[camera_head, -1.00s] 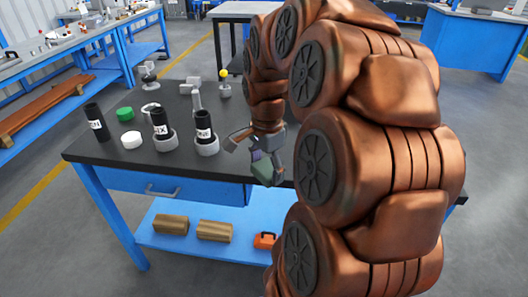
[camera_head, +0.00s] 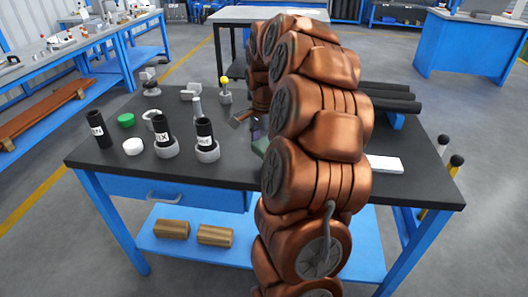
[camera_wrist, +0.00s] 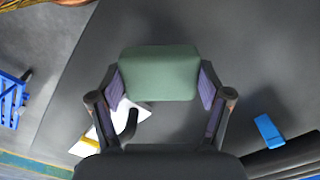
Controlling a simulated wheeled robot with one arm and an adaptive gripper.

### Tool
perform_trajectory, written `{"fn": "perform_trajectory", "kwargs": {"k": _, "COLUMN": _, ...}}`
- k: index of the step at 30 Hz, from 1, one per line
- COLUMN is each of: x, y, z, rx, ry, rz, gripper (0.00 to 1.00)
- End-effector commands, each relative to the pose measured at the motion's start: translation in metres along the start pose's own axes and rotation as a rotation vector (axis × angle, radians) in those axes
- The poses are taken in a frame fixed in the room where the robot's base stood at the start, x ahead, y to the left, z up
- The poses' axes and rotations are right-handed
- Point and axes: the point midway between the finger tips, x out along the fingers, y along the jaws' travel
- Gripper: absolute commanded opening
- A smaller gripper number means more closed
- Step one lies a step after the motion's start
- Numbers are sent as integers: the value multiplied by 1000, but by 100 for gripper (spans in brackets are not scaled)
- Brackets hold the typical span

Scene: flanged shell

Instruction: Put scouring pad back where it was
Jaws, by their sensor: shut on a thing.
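The scouring pad (camera_wrist: 159,74) is a green block that shows in the middle of the wrist view. My gripper (camera_wrist: 162,90) is shut on it, with a purple-lined finger against each side. In the head view my gripper (camera_head: 250,128) is over the dark tabletop, right of the black cylinders, and mostly hidden behind my arm. Only a sliver of the green pad (camera_head: 260,146) shows there. I cannot tell how high the pad is above the table.
The dark table (camera_head: 225,175) carries black cylinders (camera_head: 163,135), a green lid (camera_head: 126,120), a white lid (camera_head: 132,146) and a yellow-topped part (camera_head: 224,85). Black bars (camera_head: 393,101) and a white plate (camera_head: 384,164) lie at the right. The front strip of tabletop is bare.

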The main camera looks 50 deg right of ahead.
Motion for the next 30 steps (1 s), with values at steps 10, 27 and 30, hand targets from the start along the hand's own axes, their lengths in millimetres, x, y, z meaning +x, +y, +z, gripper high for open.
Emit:
{"fn": "perform_trajectory", "kwargs": {"k": 10, "x": 10, "y": -9, "z": -6, "rx": 0, "ry": -3, "rz": 5, "gripper": 39}}
{"fn": "perform_trajectory", "kwargs": {"k": 27, "x": 40, "y": -9, "z": -6, "rx": 1, "ry": -2, "rz": 3, "gripper": 39}}
{"fn": "perform_trajectory", "kwargs": {"k": 30, "x": 40, "y": -9, "z": -6, "rx": 1, "ry": -2, "rz": 3, "gripper": 80}}
